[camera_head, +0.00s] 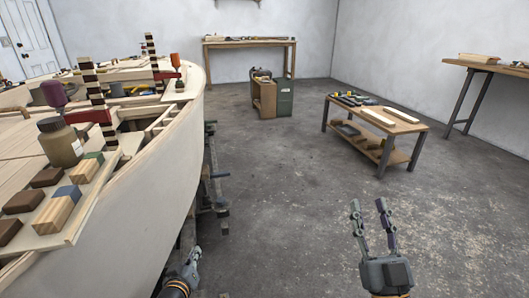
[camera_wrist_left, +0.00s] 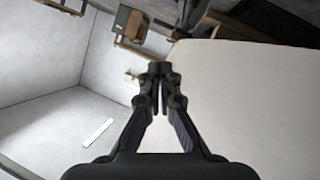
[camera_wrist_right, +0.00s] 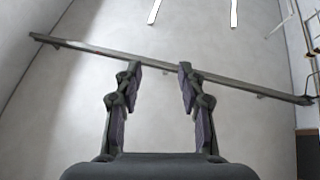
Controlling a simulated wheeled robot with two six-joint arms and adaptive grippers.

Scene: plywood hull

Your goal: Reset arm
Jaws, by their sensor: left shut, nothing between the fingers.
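My left gripper (camera_head: 192,262) is low beside the pale plywood hull (camera_head: 150,190), near the bottom of the head view. In the left wrist view its fingers (camera_wrist_left: 160,72) meet at the tips with nothing between them. My right gripper (camera_head: 369,207) stands over the bare floor at the lower right of the head view, fingers pointing up. In the right wrist view its fingers (camera_wrist_right: 158,72) are parted, with a clear gap and nothing held.
The hull's deck carries wooden blocks, a brown bottle (camera_head: 61,143) and clamps. A low workbench (camera_head: 398,127) with boards stands right of centre. A green-sided cabinet (camera_head: 285,97) and a back bench (camera_head: 250,42) are farther off. Open concrete floor (camera_head: 290,190) lies between.

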